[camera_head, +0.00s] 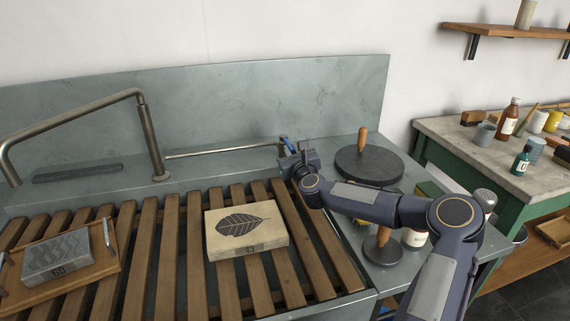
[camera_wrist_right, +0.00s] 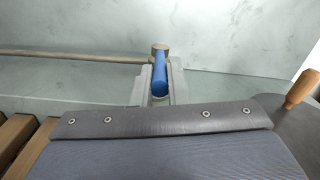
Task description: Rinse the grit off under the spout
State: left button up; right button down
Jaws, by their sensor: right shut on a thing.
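My right gripper (camera_head: 287,148) is shut on the blue tap lever (camera_wrist_right: 160,77), at the right end of a thin pipe (camera_head: 220,151) along the back of the sink. The pipe leads to the bent metal spout (camera_head: 70,115), whose open end hangs at the far left; no water shows there. A pale litho stone (camera_head: 268,241) with a dark leaf drawing, marked 43, lies on the wooden slats in the middle. A grey patterned stone (camera_head: 58,258), marked 60, lies on a wooden tray (camera_head: 85,275) at the left. My left gripper is not in view.
A dark round disc with a wooden knob (camera_head: 368,165) lies on the ledge right of my gripper, and a smaller knobbed tool (camera_head: 383,248) stands near my forearm. A bench (camera_head: 440,131) with bottles stands at the right. Slats between the two stones are clear.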

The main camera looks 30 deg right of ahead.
jog(key=shift+d, duration=0.25)
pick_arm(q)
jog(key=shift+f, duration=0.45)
pick_arm(e)
jog(key=shift+r+y, duration=0.2)
jog(key=shift+y, duration=0.1)
jog(key=c, duration=1.4)
grip_release()
jog(key=shift+f, duration=0.1)
jog(key=shift+c, duration=0.2)
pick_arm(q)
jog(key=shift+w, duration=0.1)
pick_arm(e)
jog(key=shift+s, duration=0.15)
jog(key=shift+s+a+f, duration=0.1)
jog(key=shift+s, duration=0.25)
pick_arm(q)
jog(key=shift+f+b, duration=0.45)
jog(key=shift+b, duration=0.15)
pick_arm(e)
jog(key=v, duration=0.7)
